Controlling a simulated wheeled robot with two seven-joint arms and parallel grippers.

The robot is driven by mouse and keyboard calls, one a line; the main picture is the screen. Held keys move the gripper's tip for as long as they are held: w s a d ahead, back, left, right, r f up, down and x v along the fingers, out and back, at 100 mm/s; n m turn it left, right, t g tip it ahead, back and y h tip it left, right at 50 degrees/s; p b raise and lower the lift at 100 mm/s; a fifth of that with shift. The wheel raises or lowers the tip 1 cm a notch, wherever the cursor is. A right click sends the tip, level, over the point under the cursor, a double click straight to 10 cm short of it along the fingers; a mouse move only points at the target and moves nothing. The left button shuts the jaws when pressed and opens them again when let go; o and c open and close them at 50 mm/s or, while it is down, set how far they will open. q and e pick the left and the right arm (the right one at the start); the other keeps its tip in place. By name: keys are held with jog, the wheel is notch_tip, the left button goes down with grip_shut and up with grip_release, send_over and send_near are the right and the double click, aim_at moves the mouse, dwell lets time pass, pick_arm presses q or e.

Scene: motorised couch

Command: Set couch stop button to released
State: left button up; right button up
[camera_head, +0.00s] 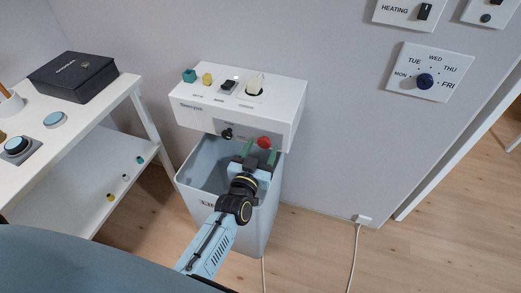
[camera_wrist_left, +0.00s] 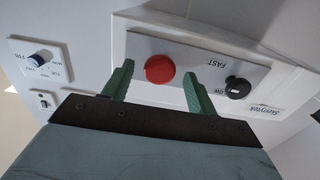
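The red round button (camera_head: 264,142) sits on a grey panel on the front of a white box, and I take it for the couch stop button. I cannot tell whether it is pressed in or released. It also shows in the left wrist view (camera_wrist_left: 160,68), between the green fingertips. My left gripper (camera_head: 260,152) is open in front of the panel, one finger on each side of the button. It also shows in the left wrist view (camera_wrist_left: 158,65). Contact with the button cannot be made out. My right gripper is not in view.
A black knob (camera_head: 227,133) sits left of the button; it shows in the wrist view (camera_wrist_left: 238,88), marked FAST. The white box (camera_head: 290,98) carries small controls on top. A grey bin (camera_head: 200,172) stands below. A white shelf table (camera_head: 92,108) is at left. A dial plate (camera_head: 440,66) is on the wall.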

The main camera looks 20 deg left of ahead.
pick_arm(q)
jog(key=shift+s, duration=0.35)
jog(key=s+p, duration=0.2)
jog(key=s, duration=1)
jog(key=shift+s+d+p, duration=0.3)
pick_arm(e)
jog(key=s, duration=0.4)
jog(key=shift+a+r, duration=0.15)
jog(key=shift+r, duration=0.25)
